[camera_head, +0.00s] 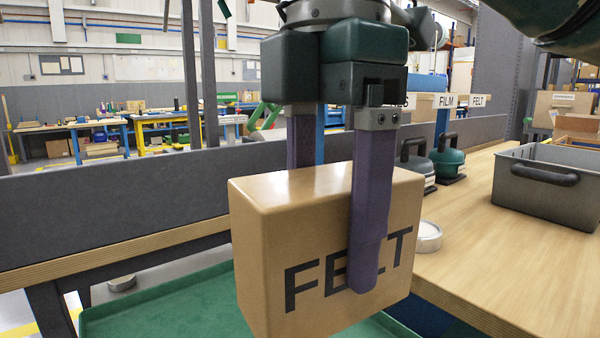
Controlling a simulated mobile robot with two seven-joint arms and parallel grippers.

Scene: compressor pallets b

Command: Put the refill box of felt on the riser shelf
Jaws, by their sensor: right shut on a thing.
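The refill box of felt (262,240) is a tan carton with FELT in dark letters on its front. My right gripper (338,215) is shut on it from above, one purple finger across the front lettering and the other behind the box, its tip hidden. The box hangs roughly upright above a green tray, close to the bench's left edge. My left gripper is not in view.
The wooden bench (500,260) has free room at front right. The green tray (160,300) lies below the box. A grey panel (110,215) runs behind.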

